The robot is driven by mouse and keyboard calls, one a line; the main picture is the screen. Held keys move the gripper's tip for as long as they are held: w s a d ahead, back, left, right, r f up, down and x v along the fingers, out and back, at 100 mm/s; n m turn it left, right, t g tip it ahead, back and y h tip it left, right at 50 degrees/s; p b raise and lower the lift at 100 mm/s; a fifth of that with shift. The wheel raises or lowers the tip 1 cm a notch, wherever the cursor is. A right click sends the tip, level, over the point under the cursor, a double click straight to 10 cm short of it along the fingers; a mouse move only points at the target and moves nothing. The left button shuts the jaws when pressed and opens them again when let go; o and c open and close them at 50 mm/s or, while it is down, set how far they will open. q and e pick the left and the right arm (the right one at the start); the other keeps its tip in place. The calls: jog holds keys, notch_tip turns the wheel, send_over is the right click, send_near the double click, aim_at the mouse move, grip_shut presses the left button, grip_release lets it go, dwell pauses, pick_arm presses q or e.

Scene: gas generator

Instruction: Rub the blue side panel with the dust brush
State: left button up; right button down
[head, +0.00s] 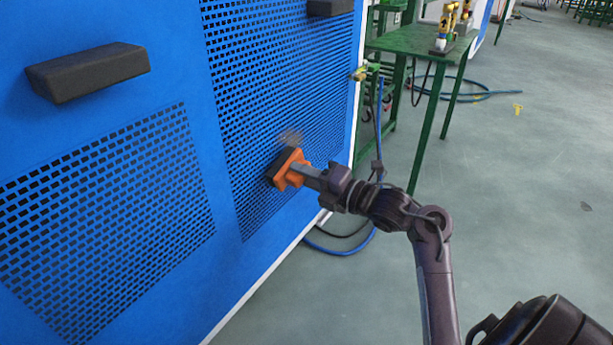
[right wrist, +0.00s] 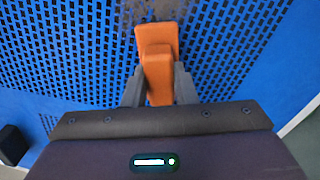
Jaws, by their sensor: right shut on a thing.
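The blue side panel (head: 180,50) fills the left of the head view, with perforated grille areas and black handles. My right gripper (head: 302,172) is shut on the orange dust brush (head: 290,168). The brush's dark bristle side is against or very close to the right-hand grille; exact contact is hard to tell. A greyish-brown dust patch (head: 290,137) shows on the grille just above the brush. In the right wrist view the orange brush (right wrist: 158,70) stands between the two fingers, with the blue perforated panel (right wrist: 60,50) behind it. My left gripper is not in view.
Black handles (head: 88,72) stick out from the panel. Blue hoses (head: 345,250) lie on the grey floor. Open floor (head: 530,200) is at the right.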

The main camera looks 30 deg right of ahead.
jog(key=shift+w+a, duration=0.25)
jog(key=shift+w, duration=0.4)
